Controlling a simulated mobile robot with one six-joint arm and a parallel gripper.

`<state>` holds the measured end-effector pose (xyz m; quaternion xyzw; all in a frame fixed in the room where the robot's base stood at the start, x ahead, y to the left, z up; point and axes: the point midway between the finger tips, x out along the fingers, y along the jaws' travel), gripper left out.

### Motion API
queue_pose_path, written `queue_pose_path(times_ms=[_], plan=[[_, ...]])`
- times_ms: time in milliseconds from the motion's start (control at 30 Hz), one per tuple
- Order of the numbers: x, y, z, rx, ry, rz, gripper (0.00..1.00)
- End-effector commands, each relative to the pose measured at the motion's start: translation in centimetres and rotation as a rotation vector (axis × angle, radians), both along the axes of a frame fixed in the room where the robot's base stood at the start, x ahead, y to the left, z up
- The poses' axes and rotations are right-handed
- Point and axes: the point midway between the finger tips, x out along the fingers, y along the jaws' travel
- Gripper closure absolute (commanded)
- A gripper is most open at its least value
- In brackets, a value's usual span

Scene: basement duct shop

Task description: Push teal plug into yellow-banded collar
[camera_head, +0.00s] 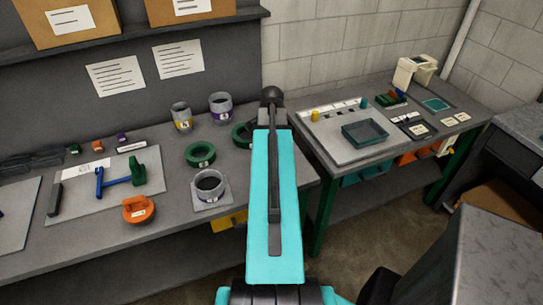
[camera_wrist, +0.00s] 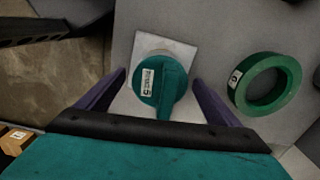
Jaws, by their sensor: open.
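The teal plug (camera_wrist: 172,82) shows in the wrist view as a round disc with a raised handle bar and a white label. It lies over a pale square plate (camera_wrist: 152,43). My gripper (camera_wrist: 158,80) is open, with one purple finger on each side of the plug and visible gaps between. In the head view my arm hides the gripper, and I cannot make out the plug there. The yellow-banded collar (camera_head: 181,117) is a grey upright cylinder toward the back of the left bench, left of my arm.
A purple-banded collar (camera_head: 220,107) stands right of the yellow-banded one. A green ring (camera_head: 200,155), a collar on a square plate (camera_head: 209,187) and an orange plug (camera_head: 138,209) are nearer. Another green ring (camera_wrist: 265,84) lies right of the teal plug. A gap separates the benches.

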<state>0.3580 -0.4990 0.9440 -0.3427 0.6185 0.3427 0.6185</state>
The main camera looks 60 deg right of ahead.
Motion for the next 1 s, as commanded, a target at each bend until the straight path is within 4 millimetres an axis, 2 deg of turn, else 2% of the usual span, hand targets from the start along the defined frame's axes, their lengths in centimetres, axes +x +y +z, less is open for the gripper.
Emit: queue_pose_path(times_ms=[367,1000], plan=[[0.0,-0.1,0.9,-0.001,-0.001,0.0,0.13],[0.0,-0.1,6.9,-0.002,-0.001,-0.001,0.13]])
